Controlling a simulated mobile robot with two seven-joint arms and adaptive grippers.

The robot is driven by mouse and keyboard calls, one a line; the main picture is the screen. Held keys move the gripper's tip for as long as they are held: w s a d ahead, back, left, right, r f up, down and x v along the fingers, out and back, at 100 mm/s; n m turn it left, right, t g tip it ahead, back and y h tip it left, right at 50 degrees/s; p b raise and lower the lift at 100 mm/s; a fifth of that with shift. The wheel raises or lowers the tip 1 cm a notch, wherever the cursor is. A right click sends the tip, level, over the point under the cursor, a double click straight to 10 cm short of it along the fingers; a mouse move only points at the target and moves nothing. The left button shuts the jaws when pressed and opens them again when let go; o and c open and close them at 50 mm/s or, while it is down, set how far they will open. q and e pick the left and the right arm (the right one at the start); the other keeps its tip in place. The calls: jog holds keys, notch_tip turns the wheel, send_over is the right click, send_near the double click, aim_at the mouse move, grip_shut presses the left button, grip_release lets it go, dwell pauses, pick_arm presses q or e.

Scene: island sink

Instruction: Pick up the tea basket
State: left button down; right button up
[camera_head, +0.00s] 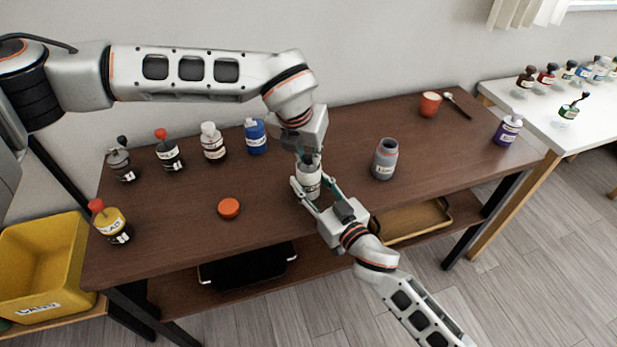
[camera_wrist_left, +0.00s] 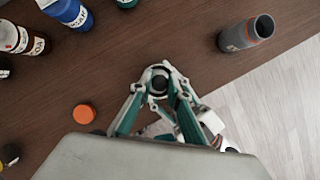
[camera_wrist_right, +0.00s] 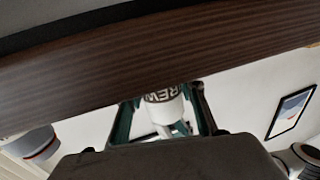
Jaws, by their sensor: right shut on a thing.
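A white container labelled "BREW" (camera_wrist_right: 165,96) is gripped between the fingers of my right gripper (camera_head: 308,188). It stands upright at the middle of the table in the head view (camera_head: 309,173). My left gripper (camera_head: 308,157) points straight down at the container's mouth. In the left wrist view, its fingertips (camera_wrist_left: 160,82) are close around a dark round piece at the mouth. I cannot tell whether they touch it or how far apart they are. The tea basket is not clearly seen; the grippers cover the mouth.
A grey open bottle (camera_head: 385,160) stands to the right and an orange lid (camera_head: 229,208) lies to the left. Several capped bottles line the back left, including a blue one (camera_head: 255,137). An orange cup (camera_head: 430,104) and a spoon (camera_head: 457,105) are at the back right.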

pick_arm(q)
jog(key=shift+r, duration=0.15)
notch_tip(320, 180, up, 18)
dwell(1.5)
dwell(0.3)
pick_arm(e)
jog(key=o, duration=1.2)
jog(key=shift+o, duration=0.2)
jog(key=shift+s, duration=0.1)
